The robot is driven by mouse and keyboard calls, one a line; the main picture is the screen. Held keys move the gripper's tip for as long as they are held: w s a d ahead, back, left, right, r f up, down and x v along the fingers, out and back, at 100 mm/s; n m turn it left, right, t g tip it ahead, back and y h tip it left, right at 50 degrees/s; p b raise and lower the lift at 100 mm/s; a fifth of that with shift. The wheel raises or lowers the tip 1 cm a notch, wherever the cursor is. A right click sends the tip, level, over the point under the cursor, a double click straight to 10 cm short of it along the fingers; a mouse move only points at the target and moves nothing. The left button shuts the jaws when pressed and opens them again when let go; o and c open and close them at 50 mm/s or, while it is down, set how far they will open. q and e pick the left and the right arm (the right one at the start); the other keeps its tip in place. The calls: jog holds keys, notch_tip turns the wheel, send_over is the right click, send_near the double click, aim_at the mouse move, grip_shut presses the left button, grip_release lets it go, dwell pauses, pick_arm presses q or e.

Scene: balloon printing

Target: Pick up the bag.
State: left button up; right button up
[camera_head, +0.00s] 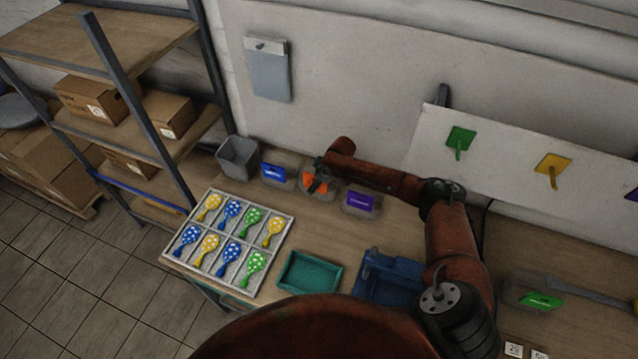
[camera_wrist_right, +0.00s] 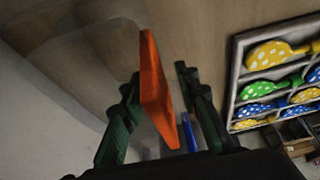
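A flat orange piece (camera_head: 315,183), which may be the bag or its label, stands in a clear bin at the back of the table. My right gripper (camera_head: 319,170) reaches in over this bin from the right and partly hides it. In the right wrist view the orange piece (camera_wrist_right: 156,88) stands edge-on between the two fingers of my right gripper (camera_wrist_right: 157,80). The fingers are apart, with a gap visible on each side of it. A clear, see-through shape surrounds it. My left gripper is out of view.
Close on either side stand clear bins with a blue piece (camera_head: 277,174) and a purple piece (camera_head: 360,201). A grey bin (camera_head: 238,157), a tray of balloon-shaped pieces (camera_head: 235,205) and a teal tray (camera_head: 309,274) are left and front. The wall is close behind.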

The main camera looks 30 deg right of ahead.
grip_shut()
jog(key=shift+r, duration=0.2)
dwell(0.3)
